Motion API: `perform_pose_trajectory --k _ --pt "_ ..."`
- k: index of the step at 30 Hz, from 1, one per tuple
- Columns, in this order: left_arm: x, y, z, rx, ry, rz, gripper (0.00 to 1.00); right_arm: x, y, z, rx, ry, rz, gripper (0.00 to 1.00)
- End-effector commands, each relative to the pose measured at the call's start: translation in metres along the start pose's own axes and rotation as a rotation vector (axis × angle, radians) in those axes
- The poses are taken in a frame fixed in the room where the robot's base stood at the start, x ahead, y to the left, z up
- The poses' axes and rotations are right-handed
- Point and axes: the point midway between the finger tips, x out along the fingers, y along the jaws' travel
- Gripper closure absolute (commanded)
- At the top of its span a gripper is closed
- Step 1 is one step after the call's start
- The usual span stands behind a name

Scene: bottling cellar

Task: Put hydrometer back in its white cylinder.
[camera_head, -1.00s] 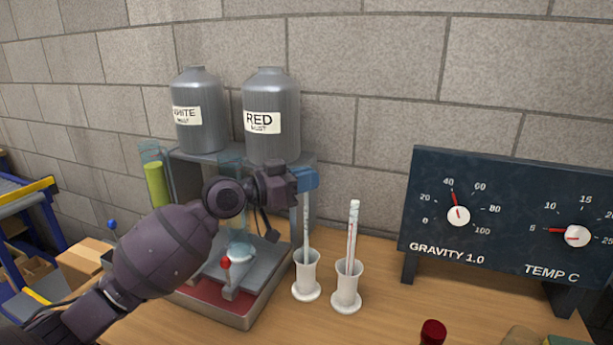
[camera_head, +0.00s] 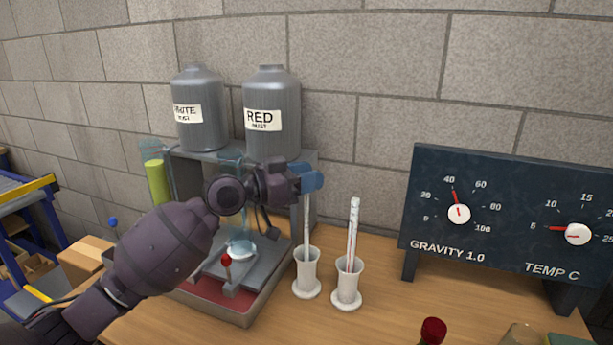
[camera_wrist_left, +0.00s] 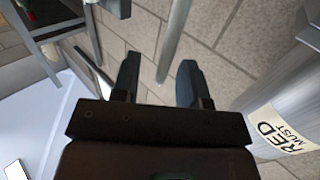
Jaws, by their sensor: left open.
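The pale, slim hydrometer (camera_head: 307,222) stands nearly upright in the left white cylinder (camera_head: 306,270). Its lower end is hidden inside the cylinder and its top is hidden by my left gripper (camera_head: 310,179). My left gripper is open, with its blue fingers at the top of the hydrometer. In the left wrist view the fingers (camera_wrist_left: 157,78) stand apart, with a grey rod (camera_wrist_left: 174,38) showing between them; I cannot tell whether they touch it. My right gripper is not in view.
A second white cylinder (camera_head: 346,288) with a red-lined glass stick (camera_head: 353,232) stands close on the right. A dial board (camera_head: 490,215) is farther right. Behind my left arm are a metal stand with two grey tanks (camera_head: 272,118) and a red-based tray (camera_head: 215,303). A red-topped item (camera_head: 433,331) is at the front.

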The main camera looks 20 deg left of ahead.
Motion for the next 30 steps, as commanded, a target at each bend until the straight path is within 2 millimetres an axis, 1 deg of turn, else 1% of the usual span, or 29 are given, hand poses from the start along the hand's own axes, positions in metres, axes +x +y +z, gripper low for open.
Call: perform_pose_trajectory --k 1,5,12,18,24,30 --pt "0.000 0.000 0.000 0.000 0.000 0.000 0.60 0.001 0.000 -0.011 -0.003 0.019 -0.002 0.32" --pt "0.000 0.000 0.000 0.000 0.000 0.000 0.60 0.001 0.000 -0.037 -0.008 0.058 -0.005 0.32" --pt "-0.050 -0.001 0.003 0.001 -0.004 -0.002 0.60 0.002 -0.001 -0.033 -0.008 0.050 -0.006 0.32" --pt "-0.084 0.000 0.002 0.000 -0.004 -0.001 0.60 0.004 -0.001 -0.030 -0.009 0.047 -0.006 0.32" --pt "-0.103 0.000 0.001 -0.001 -0.001 0.000 0.60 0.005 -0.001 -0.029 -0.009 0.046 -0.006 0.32" --pt "-0.108 0.000 0.000 0.001 0.000 0.000 0.60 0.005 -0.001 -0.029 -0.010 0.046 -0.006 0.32"
